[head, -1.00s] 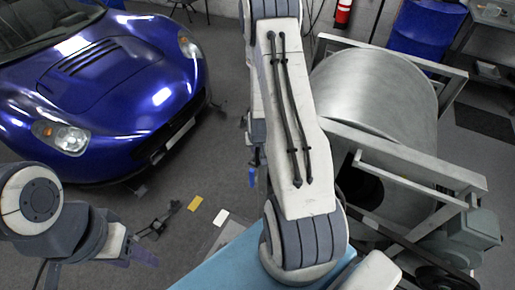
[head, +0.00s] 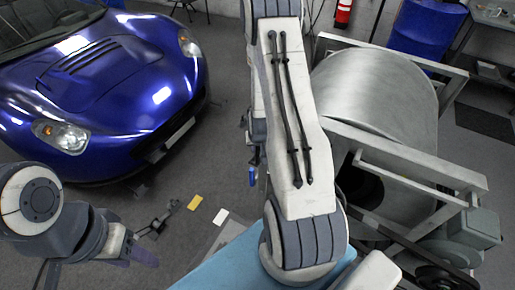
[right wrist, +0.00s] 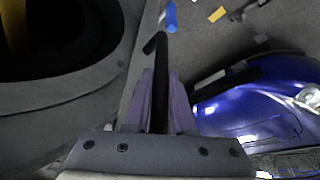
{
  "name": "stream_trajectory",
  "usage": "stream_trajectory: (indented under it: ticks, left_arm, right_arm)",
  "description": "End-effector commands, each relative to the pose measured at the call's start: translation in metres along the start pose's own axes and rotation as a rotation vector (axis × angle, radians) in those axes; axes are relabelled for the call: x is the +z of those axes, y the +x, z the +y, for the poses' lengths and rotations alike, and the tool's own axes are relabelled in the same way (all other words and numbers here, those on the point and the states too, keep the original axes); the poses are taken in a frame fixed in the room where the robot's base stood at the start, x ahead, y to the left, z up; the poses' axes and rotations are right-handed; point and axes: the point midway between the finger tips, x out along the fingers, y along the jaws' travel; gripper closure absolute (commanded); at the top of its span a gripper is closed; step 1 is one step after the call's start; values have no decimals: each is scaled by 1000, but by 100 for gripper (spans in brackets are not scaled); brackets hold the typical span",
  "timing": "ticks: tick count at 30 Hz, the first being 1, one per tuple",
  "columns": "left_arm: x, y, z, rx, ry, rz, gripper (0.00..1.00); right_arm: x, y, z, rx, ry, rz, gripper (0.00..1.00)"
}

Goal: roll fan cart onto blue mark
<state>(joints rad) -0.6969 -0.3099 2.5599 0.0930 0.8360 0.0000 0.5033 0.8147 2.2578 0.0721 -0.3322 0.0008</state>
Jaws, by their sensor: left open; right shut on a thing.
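The fan cart (head: 375,92) is a large grey metal drum in a tubular frame, with a dark round opening, at the right of the head view. In the right wrist view, a dark round housing (right wrist: 60,85) fills the left side. My right gripper (right wrist: 158,75) is shut on a black hooked bar, which looks like the cart's handle (right wrist: 158,50). The arm mostly hides that grip in the head view. My left gripper (head: 146,258) is open and empty at lower left.
A blue sports car (head: 110,95) stands at the left. A yellow card (head: 195,202), a white card (head: 220,216) and a dark tool (head: 153,227) lie on the floor. A blue barrel (head: 428,30) stands behind the drum. Floor between car and arm is mostly clear.

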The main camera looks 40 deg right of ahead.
Motion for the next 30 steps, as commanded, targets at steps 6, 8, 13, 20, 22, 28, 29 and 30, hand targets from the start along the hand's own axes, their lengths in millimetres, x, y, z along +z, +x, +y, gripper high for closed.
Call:
stream_trajectory:
  ticks: [6,8,13,20,22,28,29,30]
  left_arm:
    - [0,5,0,0,0,0,48]
    - [0,4,0,0,0,0,48]
    - [0,4,0,0,0,0,48]
    - [0,5,0,0,0,0,48]
    - [0,4,0,0,0,0,48]
    - [0,4,0,0,0,0,48]
    - [0,4,0,0,0,0,48]
    - [0,4,0,0,0,0,48]
  right_arm:
    - [10,-2,20,11,24,-17,100]
    - [10,-2,20,12,25,-19,100]
    - [9,-2,18,10,23,-16,100]
    - [7,-1,12,6,11,-10,48]
    - [6,-2,12,5,9,-8,48]
    - [3,-2,10,2,3,0,48]
    - [3,-2,10,2,2,1,48]
    - [2,-2,10,2,1,3,48]
